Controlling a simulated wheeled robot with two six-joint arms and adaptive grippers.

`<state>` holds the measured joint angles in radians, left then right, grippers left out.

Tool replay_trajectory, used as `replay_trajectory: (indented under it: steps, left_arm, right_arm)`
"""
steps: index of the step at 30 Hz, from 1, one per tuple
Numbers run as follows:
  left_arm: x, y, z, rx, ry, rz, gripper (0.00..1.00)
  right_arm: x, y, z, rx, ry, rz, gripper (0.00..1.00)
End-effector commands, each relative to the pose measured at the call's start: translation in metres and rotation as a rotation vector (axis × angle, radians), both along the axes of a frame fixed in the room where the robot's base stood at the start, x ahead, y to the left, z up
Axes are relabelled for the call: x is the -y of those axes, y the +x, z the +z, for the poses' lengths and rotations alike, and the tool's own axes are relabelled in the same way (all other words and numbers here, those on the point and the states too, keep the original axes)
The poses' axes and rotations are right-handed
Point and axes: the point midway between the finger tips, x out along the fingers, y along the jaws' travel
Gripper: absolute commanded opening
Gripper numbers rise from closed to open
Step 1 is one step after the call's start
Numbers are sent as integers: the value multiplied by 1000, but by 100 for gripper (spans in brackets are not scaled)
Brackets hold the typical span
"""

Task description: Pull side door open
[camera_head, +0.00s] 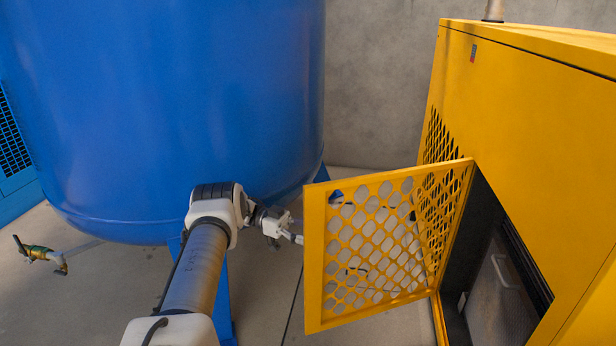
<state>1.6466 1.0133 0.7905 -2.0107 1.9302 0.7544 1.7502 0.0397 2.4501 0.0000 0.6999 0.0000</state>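The yellow side door (315,255) is a perforated mesh panel on the yellow cabinet (535,110). It stands swung well out from the cabinet, hinged at its right edge, and the dark opening (490,285) behind it shows. My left gripper (293,235) is at the door's free left edge. Its fingertips are small here and partly hidden by the door's edge. I cannot tell whether they touch or grip it. My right gripper is not in view.
A large blue tank (170,100) fills the left and stands on blue legs behind my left arm. A brass valve (40,253) sticks out at its lower left. A grey concrete wall (375,80) is at the back. Concrete floor shows between tank and door.

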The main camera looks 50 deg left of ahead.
Motion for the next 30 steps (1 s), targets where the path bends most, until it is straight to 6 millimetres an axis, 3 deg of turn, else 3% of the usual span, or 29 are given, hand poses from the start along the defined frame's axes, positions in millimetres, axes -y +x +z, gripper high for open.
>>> replay_trajectory:
  steps: [3, 10, 23, 26, 30]
  left_arm:
    - [-1, 0, 27, 7, -3, 3, 52]
    - [-1, -1, 64, 4, -1, 1, 52]
    - [-1, -2, 74, -2, 0, 0, 53]
    - [-1, -2, 86, -2, 0, 0, 53]
    - [-1, -2, 131, -2, 0, -1, 53]
  right_arm:
    - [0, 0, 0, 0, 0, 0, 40]
    - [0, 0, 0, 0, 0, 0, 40]
    - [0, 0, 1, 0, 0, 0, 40]
    - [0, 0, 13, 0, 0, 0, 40]
    - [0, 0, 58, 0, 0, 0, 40]
